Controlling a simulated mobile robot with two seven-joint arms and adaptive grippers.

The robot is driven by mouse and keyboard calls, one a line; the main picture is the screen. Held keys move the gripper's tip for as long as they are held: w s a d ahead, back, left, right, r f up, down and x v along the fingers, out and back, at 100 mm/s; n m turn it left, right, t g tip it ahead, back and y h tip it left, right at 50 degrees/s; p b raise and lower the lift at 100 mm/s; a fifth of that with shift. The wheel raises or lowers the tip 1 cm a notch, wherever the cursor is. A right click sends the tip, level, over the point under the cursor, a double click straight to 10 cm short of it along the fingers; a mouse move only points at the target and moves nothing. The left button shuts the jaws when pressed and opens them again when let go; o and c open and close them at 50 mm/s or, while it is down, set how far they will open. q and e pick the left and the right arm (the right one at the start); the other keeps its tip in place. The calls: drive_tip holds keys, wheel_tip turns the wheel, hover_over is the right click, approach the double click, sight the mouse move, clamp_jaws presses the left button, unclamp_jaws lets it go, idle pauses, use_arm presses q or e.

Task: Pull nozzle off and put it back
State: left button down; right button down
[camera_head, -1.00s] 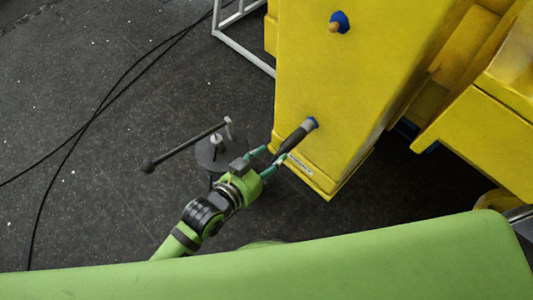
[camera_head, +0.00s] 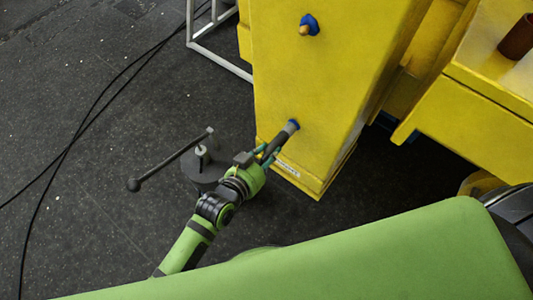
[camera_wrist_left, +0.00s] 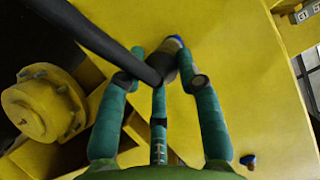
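The nozzle (camera_head: 284,136) is a dark rod with a grey collar, slanting out of a blue ring (camera_head: 293,125) on the yellow boom. In the left wrist view the nozzle (camera_wrist_left: 95,38) runs from the upper left to its collar, near the blue ring (camera_wrist_left: 175,39). My left gripper (camera_head: 267,154) is around the nozzle, its teal fingers on either side and one beneath. In the left wrist view the fingers (camera_wrist_left: 163,66) look spread, with gaps between them. Whether any finger touches the nozzle is unclear. My right gripper is not in view.
A second blue fitting with an orange-brown tip (camera_head: 308,25) sits higher on the boom. A dark stand (camera_head: 203,175) with a rod and ball end (camera_head: 133,185) is close to my left wrist. A white frame (camera_head: 218,53) and black cables lie left; the floor there is mostly clear.

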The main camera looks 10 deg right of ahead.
use_arm(q)
drive_tip(key=c, duration=1.4)
unclamp_jaws()
drive_tip(key=shift+a+f, duration=0.1)
drive_tip(key=shift+a, duration=0.05)
clamp_jaws()
drive_tip(key=shift+w, duration=0.1)
drive_tip(key=shift+a+f, duration=0.1)
drive_tip(key=shift+a, duration=0.15)
drive_tip(key=shift+s+a, duration=0.15)
drive_tip(key=shift+s, duration=0.05)
drive_tip(key=shift+s+a+p, duration=0.55)
drive_tip(key=shift+a+p, duration=0.1)
drive_tip(key=shift+s+a+p, duration=0.5)
drive_tip(key=shift+s+a, duration=0.25)
drive_tip(key=shift+a, duration=0.1)
